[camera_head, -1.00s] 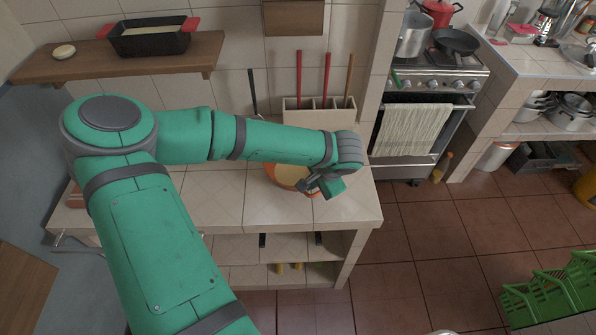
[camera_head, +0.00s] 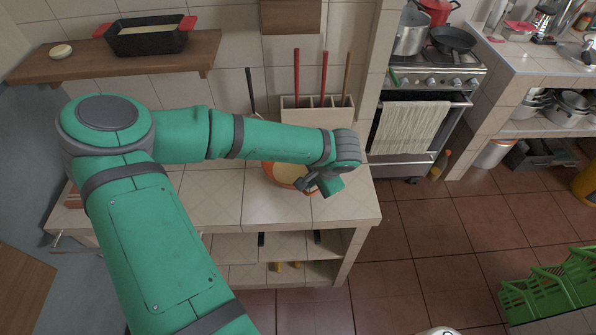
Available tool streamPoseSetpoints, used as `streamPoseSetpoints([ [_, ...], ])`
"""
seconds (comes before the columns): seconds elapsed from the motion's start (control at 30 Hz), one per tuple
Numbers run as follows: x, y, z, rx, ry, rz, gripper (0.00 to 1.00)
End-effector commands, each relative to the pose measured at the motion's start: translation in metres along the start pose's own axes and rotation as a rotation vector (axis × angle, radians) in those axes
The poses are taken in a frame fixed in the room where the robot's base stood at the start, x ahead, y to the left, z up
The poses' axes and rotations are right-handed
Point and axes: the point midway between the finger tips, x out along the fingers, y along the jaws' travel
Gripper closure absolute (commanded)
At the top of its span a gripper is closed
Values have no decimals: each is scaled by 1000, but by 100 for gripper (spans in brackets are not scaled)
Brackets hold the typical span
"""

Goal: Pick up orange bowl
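The orange bowl (camera_head: 284,178) stands on the tiled counter (camera_head: 225,200), near its right end. Its inside is pale, and its right and far parts are hidden by my arm and gripper. My gripper (camera_head: 308,186) is at the right side of the bowl, with its dark fingers over or at the bowl's rim. I cannot tell whether the fingers touch the rim or whether they are open or shut; they are small and partly hidden by the wrist.
A utensil rack (camera_head: 318,114) with several handles stands at the back of the counter. A wooden shelf (camera_head: 120,62) holds a black baking dish (camera_head: 147,36) at upper left. The stove (camera_head: 428,88) is beyond the counter's right end. The counter's front middle is clear.

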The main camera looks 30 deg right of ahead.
Motion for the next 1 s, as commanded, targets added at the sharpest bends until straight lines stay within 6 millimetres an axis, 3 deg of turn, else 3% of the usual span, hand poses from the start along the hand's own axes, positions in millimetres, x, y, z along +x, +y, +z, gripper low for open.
streamPoseSetpoints([
  [0.27, -9, -4, 0, -2, 1, -1, 100],
  [0.43, -35, -11, -1, -1, 4, 0, 100],
  [0.7, -105, 10, -4, 5, 6, -1, 100],
  [1.0, -154, 56, -6, 6, 5, 0, 100],
])
